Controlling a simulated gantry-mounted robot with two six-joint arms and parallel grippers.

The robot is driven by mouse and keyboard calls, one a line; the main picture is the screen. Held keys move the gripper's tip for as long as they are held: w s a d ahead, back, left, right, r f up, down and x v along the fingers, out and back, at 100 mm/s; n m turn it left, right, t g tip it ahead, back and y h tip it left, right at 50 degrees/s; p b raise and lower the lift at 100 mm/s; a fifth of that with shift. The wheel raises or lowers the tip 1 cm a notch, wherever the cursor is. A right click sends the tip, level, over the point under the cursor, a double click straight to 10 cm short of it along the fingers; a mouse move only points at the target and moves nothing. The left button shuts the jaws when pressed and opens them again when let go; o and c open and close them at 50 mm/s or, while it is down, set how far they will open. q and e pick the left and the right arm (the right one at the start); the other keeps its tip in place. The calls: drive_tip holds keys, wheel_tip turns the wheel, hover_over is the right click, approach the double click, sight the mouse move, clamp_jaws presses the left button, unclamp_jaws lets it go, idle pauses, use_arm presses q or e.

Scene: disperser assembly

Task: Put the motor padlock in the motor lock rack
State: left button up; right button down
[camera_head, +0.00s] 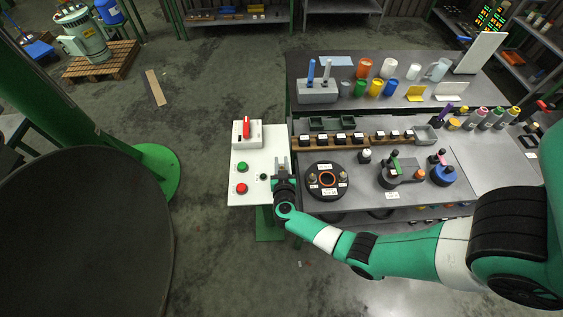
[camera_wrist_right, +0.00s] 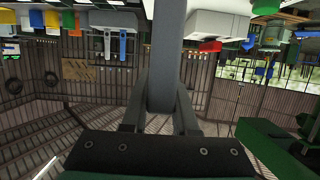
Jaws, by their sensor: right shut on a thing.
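My right gripper (camera_head: 282,166) is over the right edge of the white control panel (camera_head: 242,148), beside the round black dial station (camera_head: 326,180). In the right wrist view my right gripper (camera_wrist_right: 160,118) is shut on a long grey bar-like thing (camera_wrist_right: 165,65), which runs up out of the picture. I cannot tell from its shape whether this is the motor padlock. A long brown rack (camera_head: 325,141) with several dark labelled pieces lies across the bench; I cannot tell whether it is the motor lock rack. My left gripper is not in view.
The panel bears a red switch (camera_head: 246,128), a green button (camera_head: 242,167) and a red button (camera_head: 241,188). To the right, the bench holds a machine with a green lever (camera_head: 394,165) and a blue round part (camera_head: 442,176).

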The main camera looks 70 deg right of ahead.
drive_tip(key=shift+f+b, duration=0.75)
drive_tip(key=shift+f, duration=0.45)
drive_tip(key=c, duration=0.6)
unclamp_jaws()
drive_tip(key=shift+s+a+r, duration=0.1)
drive_tip(key=shift+a+r, duration=0.1)
drive_tip(key=shift+a, duration=0.05)
drive_tip(key=p+v, duration=0.3)
drive_tip(key=v, duration=0.8)
drive_tip(key=shift+p, duration=0.3)
